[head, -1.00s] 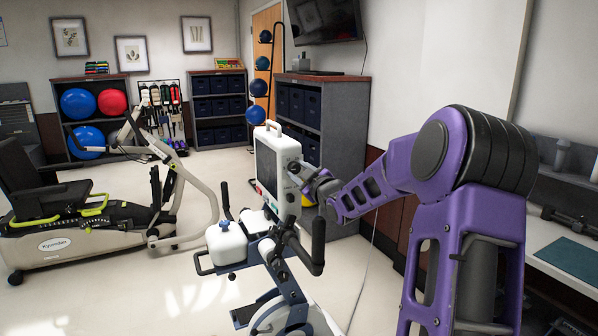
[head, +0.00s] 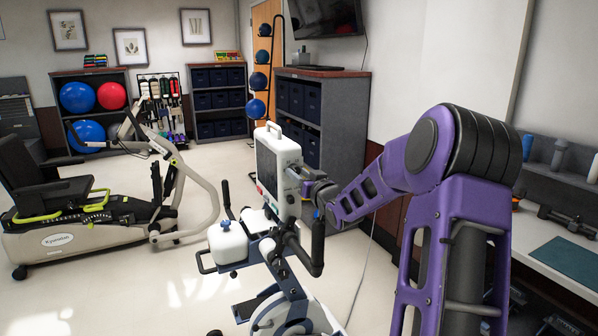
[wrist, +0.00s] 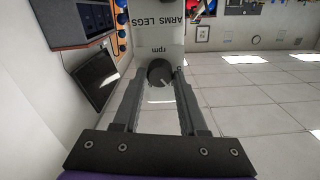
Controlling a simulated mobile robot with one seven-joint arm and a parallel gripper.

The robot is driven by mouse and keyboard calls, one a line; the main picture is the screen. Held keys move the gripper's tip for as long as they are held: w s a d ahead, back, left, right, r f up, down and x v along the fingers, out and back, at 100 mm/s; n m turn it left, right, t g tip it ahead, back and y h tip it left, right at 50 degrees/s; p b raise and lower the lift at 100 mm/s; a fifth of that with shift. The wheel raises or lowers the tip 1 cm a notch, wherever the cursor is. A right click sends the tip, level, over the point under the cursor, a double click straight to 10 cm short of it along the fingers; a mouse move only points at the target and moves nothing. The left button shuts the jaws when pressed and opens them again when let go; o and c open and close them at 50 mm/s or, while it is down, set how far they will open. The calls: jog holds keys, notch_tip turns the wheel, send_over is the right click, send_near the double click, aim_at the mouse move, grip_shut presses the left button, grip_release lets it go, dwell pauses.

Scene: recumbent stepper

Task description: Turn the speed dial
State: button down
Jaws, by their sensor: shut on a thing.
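The speed dial (wrist: 160,73) is a dark round knob with a pale pointer line. It sits on the white side face of the console, by the "rpm" lettering, in the wrist view. My gripper (wrist: 161,74) has one finger on each side of the dial and is shut on it. In the head view, my gripper (head: 306,186) reaches the right side of the white console (head: 287,155) from the right. The dial is hard to make out there because the gripper covers that area. The pointer line slants down to the right in the wrist view.
The console stands on an exercise machine with dark handles (head: 318,245) just below my gripper. A grey shelf unit (head: 330,120) stands behind it. A recumbent stepper (head: 85,225) is at the left. A counter (head: 570,260) is at the right. Open floor lies between the machines.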

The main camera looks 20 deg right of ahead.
jog(key=shift+f+m, duration=0.1)
jog(key=shift+m, duration=0.5)
jog(key=shift+c, duration=2.2)
grip_release()
notch_tip(320, 180, up, 10)
jog(key=p, duration=0.1)
jog(key=shift+p, duration=0.3)
jog(key=shift+a, duration=0.1)
